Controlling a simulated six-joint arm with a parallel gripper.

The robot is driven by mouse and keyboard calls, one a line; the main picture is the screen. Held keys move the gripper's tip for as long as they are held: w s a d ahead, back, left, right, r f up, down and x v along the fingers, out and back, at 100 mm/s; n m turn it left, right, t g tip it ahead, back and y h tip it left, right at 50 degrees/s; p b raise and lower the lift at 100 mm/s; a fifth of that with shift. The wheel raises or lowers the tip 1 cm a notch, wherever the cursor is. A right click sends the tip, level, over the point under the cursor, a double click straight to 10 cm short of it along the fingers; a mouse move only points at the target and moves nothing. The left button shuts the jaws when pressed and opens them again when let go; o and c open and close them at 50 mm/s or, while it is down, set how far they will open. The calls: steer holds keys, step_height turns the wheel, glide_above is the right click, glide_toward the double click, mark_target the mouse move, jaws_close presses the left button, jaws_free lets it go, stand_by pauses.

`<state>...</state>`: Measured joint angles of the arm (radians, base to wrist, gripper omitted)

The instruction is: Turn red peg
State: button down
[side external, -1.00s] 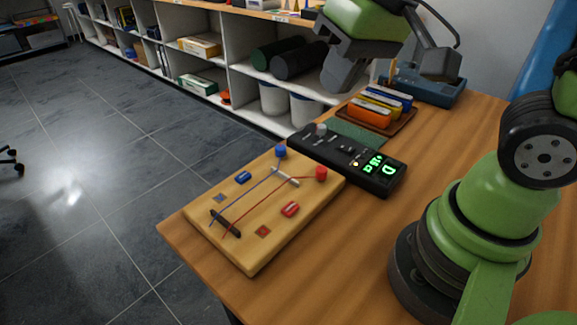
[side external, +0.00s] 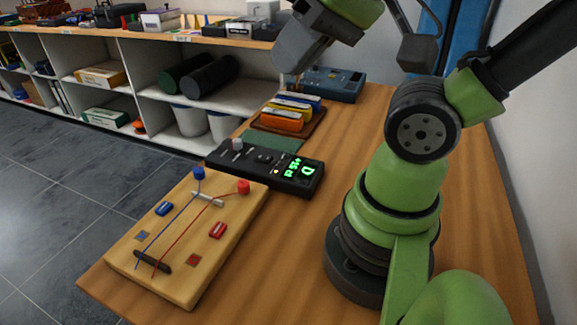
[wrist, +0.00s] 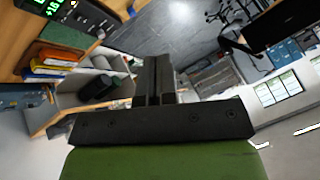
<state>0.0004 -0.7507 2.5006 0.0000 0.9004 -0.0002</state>
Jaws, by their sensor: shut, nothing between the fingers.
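The red peg (side external: 243,187) stands upright at the right corner of a light wooden board (side external: 226,240). A red string runs from near it to a dark bar (side external: 152,262) at the board's near end. A blue peg (side external: 199,173) with a blue string stands to its left. A black tuner box (side external: 262,168) behind the board shows a green "D" and a smaller reading. My gripper (side external: 294,78) is high up, well apart from the red peg.
Behind the tuner lie a green mat (side external: 270,138), a tray of colored boxes (side external: 290,112) and a blue-grey device (side external: 325,83). Shelves (side external: 150,100) stand beyond the table. A red block (side external: 217,231) and a blue block (side external: 164,209) sit on the board. The wooden table is bare right of the board.

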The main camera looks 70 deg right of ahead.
steer(key=c, duration=1.8)
jaws_free()
steer(key=o, duration=0.4)
steer(key=shift+w, duration=0.1)
steer(key=shift+c, duration=0.2)
steer(key=o, duration=0.3)
steer(key=shift+w+d+f, duration=0.1)
steer(key=shift+w, duration=0.2)
steer(key=shift+o, duration=1.1)
steer(key=w+d+f+n+g+h, duration=0.1)
steer(key=w+f+n+g, duration=0.1)
steer(key=w, duration=0.3)
steer(key=shift+w+d+f+n+g, duration=0.15)
steer(key=shift+d+f+n+g, duration=0.2)
steer(key=shift+f, duration=0.1)
steer(key=n+g+h, duration=0.1)
steer(key=n+g, duration=0.4)
steer(key=n, duration=0.1)
glide_toward(242, 183)
steer(key=shift+t, duration=0.25)
step_height(242, 183, down, 9)
steer(key=shift+f, duration=0.2)
